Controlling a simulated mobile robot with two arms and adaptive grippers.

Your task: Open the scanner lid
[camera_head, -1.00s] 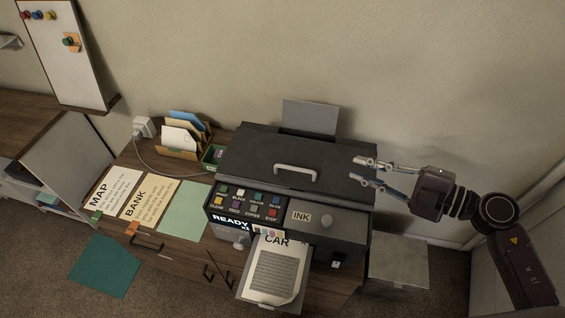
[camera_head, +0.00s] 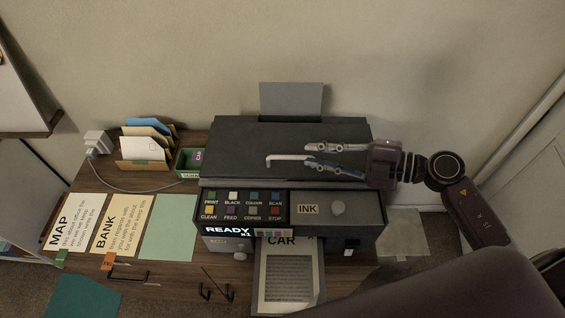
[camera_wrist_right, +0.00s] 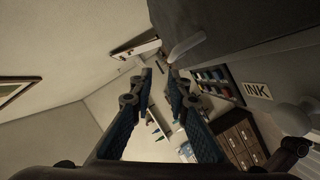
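The dark grey scanner lid (camera_head: 240,140) is shut on top of the printer (camera_head: 345,240). Its pale bar handle (camera_head: 285,158) stands at the middle of the lid's front part. My right gripper (camera_head: 306,154) reaches in from the right, low over the lid, with its two fingers apart. The fingertips overlap the handle's right end in the head view; I cannot tell whether they touch it. In the right wrist view the open fingers (camera_wrist_right: 160,72) show with a pale bar, likely the handle (camera_wrist_right: 186,46), just beyond the tips. My left gripper is not in view.
A CAR sheet (camera_head: 288,280) lies on the front tray. MAP (camera_head: 75,220) and BANK (camera_head: 117,223) sheets and a green sheet (camera_head: 168,228) lie at the left. A letter holder (camera_head: 145,150) and green box (camera_head: 188,162) stand left of the printer. The wall is close behind.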

